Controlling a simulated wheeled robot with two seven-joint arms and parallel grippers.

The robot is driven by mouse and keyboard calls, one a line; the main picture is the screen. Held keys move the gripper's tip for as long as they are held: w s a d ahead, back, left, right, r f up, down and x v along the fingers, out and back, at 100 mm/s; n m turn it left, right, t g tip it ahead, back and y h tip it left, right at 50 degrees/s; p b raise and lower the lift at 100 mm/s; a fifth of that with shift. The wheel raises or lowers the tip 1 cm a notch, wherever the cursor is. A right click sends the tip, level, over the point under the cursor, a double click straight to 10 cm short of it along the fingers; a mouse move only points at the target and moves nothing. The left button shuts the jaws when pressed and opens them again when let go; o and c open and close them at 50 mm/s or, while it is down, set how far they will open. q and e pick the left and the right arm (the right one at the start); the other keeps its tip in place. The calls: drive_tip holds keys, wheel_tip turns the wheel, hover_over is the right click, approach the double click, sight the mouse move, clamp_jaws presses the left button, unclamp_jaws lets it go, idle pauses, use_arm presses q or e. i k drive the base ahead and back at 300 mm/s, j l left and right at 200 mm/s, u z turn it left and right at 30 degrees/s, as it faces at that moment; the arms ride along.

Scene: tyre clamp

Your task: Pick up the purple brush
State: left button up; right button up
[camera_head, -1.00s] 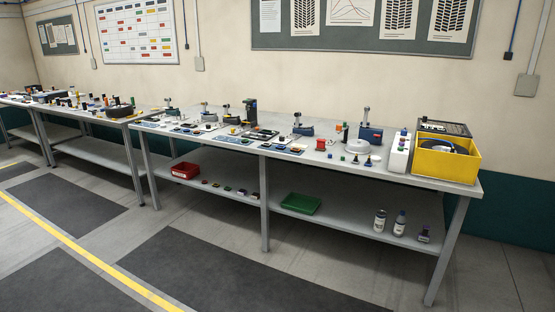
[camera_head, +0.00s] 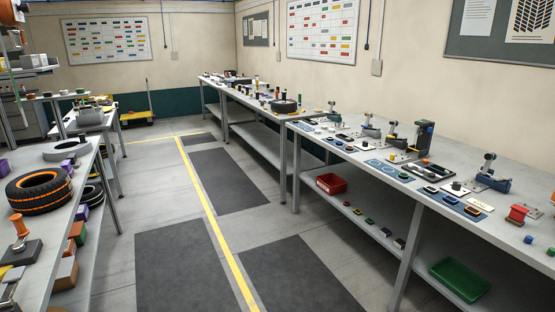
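I cannot make out a purple brush for certain. Small purple items (camera_head: 67,164) lie near the tyres on the left bench (camera_head: 75,235). Neither of my grippers is in view.
A tyre with orange stripes (camera_head: 39,192) lies on the left bench. A long workbench (camera_head: 385,150) with clamps and small parts runs along the right. A red bin (camera_head: 331,184) and green tray (camera_head: 460,279) are on its lower shelf. The aisle between is clear.

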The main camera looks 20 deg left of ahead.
sight(66, 165)
drive_tip(key=i+j+u, duration=0.25)
drive_tip(key=i+u, duration=0.65)
drive_tip(key=i+l+u, duration=0.1)
drive_tip(key=i+u, duration=0.35)
drive_tip(key=i+j+u, duration=0.15)
drive_tip(key=i, duration=0.5)
drive_tip(key=i+u, duration=0.15)
drive_tip(key=i, duration=0.5)
drive_tip(key=i+l+u, duration=0.15)
drive_tip(key=i, duration=0.5)
drive_tip(key=i+l+u, duration=0.15)
drive_tip(key=i, duration=0.45)
drive_tip(key=i+j+u, duration=0.15)
drive_tip(key=i, duration=0.2)
drive_tip(key=i+j+u, duration=0.1)
drive_tip(key=i, duration=0.25)
